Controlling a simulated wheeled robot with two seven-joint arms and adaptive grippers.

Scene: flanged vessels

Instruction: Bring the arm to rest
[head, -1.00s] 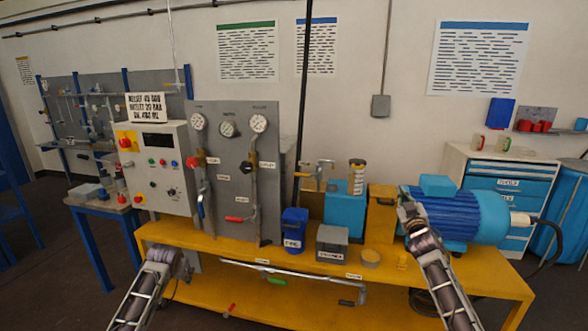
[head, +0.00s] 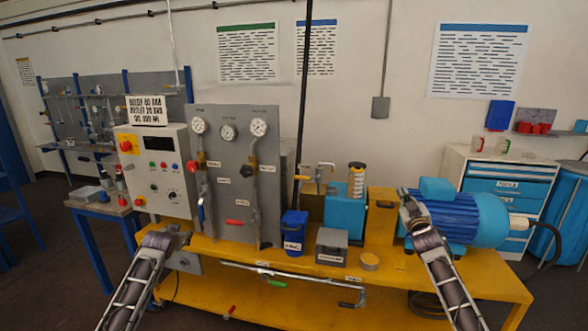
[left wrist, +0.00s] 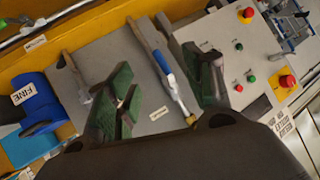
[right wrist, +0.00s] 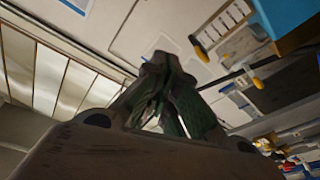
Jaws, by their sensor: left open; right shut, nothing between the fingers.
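My left gripper (head: 178,234) is at the front of the yellow bench, just below the grey control box. In the left wrist view its two green-padded fingers (left wrist: 165,90) are spread apart, with the gauge panel behind them and nothing between them. My right gripper (head: 405,198) is raised in front of the left end of the blue motor (head: 455,215). In the right wrist view its fingers (right wrist: 165,62) meet at the tips, pointing toward the wall and ceiling, and hold nothing. I cannot tell whether the right gripper touches the motor.
The yellow bench (head: 400,272) carries the control box (head: 158,170), a grey gauge panel (head: 232,195), a blue bin (head: 294,232), a grey box (head: 332,245) and a blue pump unit (head: 345,208). A metal pipe with handles (head: 300,275) runs along its front. A drawer cabinet (head: 505,185) stands behind right.

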